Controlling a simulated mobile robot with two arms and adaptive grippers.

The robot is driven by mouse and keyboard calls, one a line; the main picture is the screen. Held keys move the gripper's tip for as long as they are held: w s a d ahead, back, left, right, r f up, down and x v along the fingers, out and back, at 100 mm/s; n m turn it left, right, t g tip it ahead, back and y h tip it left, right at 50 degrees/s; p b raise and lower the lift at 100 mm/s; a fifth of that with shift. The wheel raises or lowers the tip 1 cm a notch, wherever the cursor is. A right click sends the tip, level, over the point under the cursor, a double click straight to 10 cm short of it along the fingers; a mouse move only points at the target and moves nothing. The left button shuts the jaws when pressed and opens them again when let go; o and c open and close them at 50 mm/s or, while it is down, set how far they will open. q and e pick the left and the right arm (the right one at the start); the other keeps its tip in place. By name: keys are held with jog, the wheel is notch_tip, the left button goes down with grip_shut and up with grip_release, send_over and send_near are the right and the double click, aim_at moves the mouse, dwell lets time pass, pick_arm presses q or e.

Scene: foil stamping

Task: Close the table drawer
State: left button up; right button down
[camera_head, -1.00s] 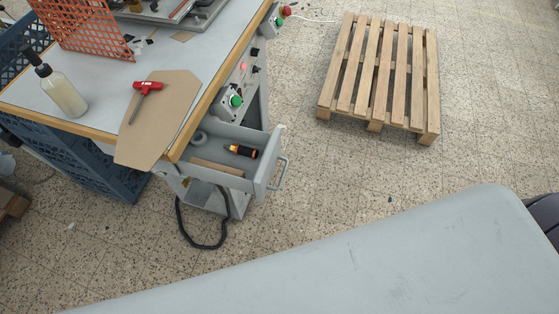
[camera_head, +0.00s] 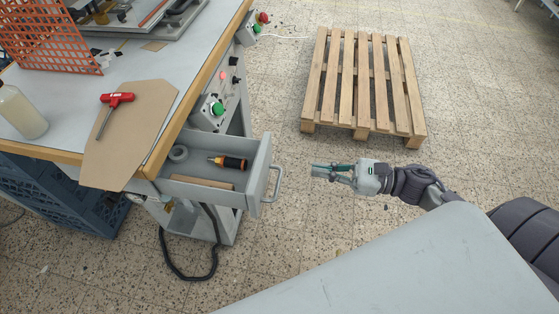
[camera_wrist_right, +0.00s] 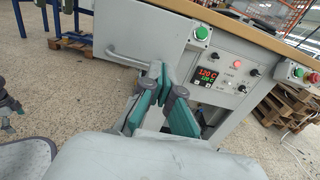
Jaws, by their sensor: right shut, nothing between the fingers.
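The grey table drawer (camera_head: 258,180) stands pulled out from the table's end in the head view. It holds a roll of tape, an orange-and-black screwdriver (camera_head: 228,162) and a brown strip. Its bar handle (camera_head: 274,183) faces right, and the drawer front with handle also shows in the right wrist view (camera_wrist_right: 140,50). My right gripper (camera_head: 315,171) is shut and empty, to the right of the handle and apart from it in the head view. Its closed fingers (camera_wrist_right: 158,72) point toward the cabinet in the wrist view.
The table (camera_head: 60,100) carries a cardboard sheet (camera_head: 130,140) with a red-handled tool (camera_head: 114,104), a bottle (camera_head: 22,112) and an orange grid (camera_head: 62,40). A wooden pallet (camera_head: 365,85) lies on the floor behind.

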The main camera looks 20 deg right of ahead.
aim_at(268, 162)
jog(key=p+x, duration=0.2)
jog(key=x, duration=0.7)
jog(key=shift+w+a+p, duration=0.25)
jog(key=shift+p, duration=0.05)
jog(key=shift+w+a, duration=0.2)
jog(key=shift+a, duration=0.15)
jog(key=b+x, duration=0.4)
jog(key=x, duration=1.6)
jog(key=shift+w+a, duration=0.15)
jog(key=shift+w, duration=0.05)
jog(key=shift+r, duration=0.15)
